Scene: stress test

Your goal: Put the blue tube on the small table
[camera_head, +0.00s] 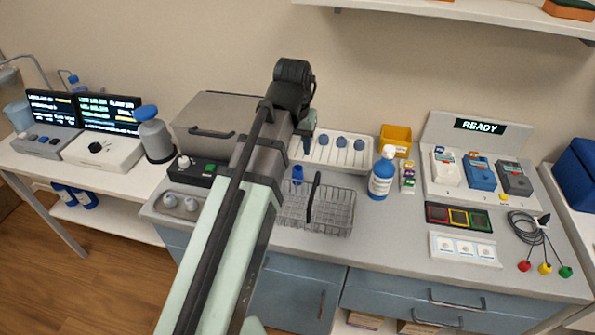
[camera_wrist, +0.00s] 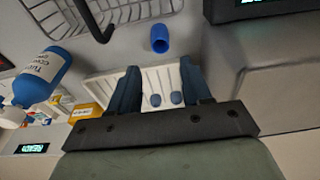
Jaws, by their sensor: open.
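The blue tube (camera_head: 297,174) is a short blue cylinder on the grey counter, between the wire basket and the white tray. In the wrist view the tube (camera_wrist: 160,38) shows its dark open end and lies beyond my fingertips, apart from them. My gripper (camera_head: 308,128) is above the counter, near the white tray. In the wrist view its two dark fingers (camera_wrist: 160,72) are spread with nothing held between them. A white table (camera_head: 60,163) with a lower shelf stands at the far left; I cannot tell if it is the small table.
A wire basket (camera_head: 322,212) with a dark handle is close to the tube. A white tray (camera_head: 345,158) holds blue-capped items. A blue-and-white bottle (camera_head: 382,173) stands right of them. Monitors (camera_head: 108,112) and devices fill much of the left table.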

